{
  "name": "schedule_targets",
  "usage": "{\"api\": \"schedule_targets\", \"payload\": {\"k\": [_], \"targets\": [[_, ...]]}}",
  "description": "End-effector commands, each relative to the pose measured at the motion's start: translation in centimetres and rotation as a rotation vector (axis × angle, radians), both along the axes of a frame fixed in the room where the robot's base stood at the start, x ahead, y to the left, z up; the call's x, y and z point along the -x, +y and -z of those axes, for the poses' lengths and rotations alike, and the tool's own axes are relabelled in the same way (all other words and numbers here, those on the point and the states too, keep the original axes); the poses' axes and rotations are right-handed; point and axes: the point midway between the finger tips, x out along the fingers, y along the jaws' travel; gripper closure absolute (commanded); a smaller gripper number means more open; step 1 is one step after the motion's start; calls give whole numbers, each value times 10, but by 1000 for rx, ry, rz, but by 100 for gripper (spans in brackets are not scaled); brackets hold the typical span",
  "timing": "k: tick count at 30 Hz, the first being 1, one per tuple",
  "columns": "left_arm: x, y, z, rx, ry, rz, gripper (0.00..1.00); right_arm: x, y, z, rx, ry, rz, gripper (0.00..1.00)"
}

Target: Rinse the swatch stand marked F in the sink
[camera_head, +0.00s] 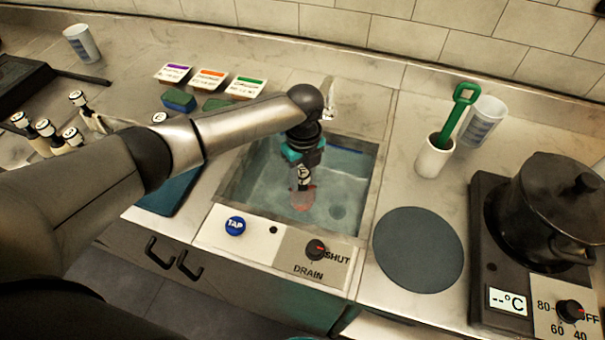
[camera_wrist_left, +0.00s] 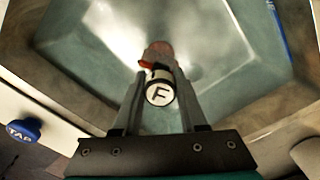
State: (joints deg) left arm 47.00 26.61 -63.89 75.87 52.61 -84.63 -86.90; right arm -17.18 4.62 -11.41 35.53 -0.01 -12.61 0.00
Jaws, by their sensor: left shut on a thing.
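My left gripper (camera_head: 303,165) reaches down into the sink (camera_head: 232,188) and is shut on the swatch stand marked F (camera_head: 303,178). In the left wrist view the stand's white round top with a black F (camera_wrist_left: 160,93) sits between the fingers of my left gripper (camera_wrist_left: 158,88). A reddish swatch (camera_head: 302,199) is at the stand's lower end, low in the sink at the water. The sink holds bluish water (camera_head: 270,185). Whether the stand touches the bottom I cannot tell. My right gripper is not in view.
On the sink's front are a blue TAP button (camera_head: 235,226) and a DRAIN knob (camera_head: 316,248) at SHUT. Right are a grey round mat (camera_head: 417,249), a white cup with a green tool (camera_head: 435,157) and a black pot (camera_head: 550,205). Other lettered stands (camera_head: 45,128) stand left.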

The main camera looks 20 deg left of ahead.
Motion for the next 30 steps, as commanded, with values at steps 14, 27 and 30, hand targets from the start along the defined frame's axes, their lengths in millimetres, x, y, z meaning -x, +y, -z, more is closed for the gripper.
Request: {"api": "schedule_targets", "payload": {"k": [14,27,30], "targets": [[-1,4,-1,1,-1,-2,100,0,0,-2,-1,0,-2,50],[-1,23,-1,2,-1,-1,100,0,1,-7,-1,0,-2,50],[-1,22,-1,2,-1,-1,100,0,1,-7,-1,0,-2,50]]}}
